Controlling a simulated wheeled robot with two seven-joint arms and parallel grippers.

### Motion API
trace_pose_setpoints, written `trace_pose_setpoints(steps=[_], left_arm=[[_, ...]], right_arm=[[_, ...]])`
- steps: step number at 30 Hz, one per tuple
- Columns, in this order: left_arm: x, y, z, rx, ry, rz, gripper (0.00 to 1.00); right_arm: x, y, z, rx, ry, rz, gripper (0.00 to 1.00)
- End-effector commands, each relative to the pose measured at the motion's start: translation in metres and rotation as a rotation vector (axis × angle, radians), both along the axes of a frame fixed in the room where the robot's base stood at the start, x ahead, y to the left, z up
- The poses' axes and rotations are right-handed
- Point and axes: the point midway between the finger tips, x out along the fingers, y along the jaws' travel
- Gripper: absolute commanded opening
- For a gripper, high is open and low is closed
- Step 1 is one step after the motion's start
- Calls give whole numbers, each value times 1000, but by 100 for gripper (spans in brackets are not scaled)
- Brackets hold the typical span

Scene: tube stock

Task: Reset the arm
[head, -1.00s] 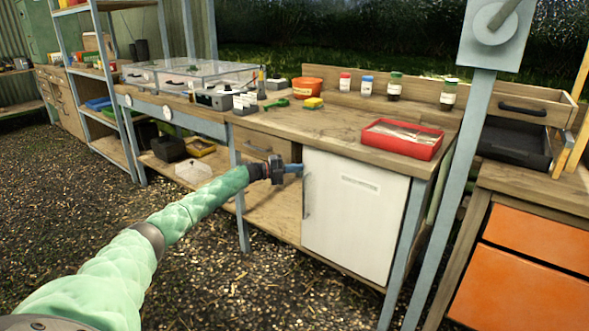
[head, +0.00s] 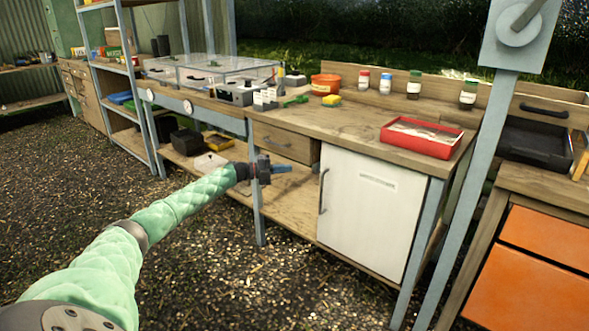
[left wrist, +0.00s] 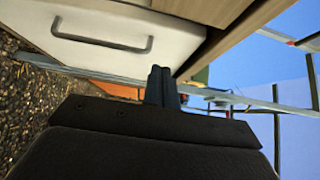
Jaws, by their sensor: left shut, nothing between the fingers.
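My left arm comes in from the left in the head view. Its gripper (head: 281,170) is shut and empty, in front of the bench and left of the white cabinet door (head: 365,212). In the left wrist view the two fingers (left wrist: 162,86) lie together with nothing between them. The white door (left wrist: 125,35) with its grey handle (left wrist: 105,42) shows beyond them, apart from the fingers. The door looks shut. My right gripper is in neither view.
The wooden bench (head: 365,135) carries a red tray (head: 424,138), an orange pot (head: 325,84), several jars and a clear case (head: 210,68). A grey post (head: 465,190) stands at the right, beside orange drawers (head: 525,275). The gravel floor (head: 225,285) in front is open.

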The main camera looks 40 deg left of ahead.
Motion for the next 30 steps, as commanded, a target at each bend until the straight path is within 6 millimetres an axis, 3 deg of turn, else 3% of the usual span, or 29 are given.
trace_pose_setpoints(steps=[9,14,17,23,30], left_arm=[[-5,5,-1,0,1,-1,0],[-4,-21,-19,-27,12,-16,0],[-6,-60,-46,-75,31,-36,0],[-22,-164,-111,-209,88,-77,0],[-66,-291,-175,-397,168,-109,0]], right_arm=[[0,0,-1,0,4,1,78],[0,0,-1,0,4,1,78],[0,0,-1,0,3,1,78],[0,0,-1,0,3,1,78],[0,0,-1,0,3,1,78]])
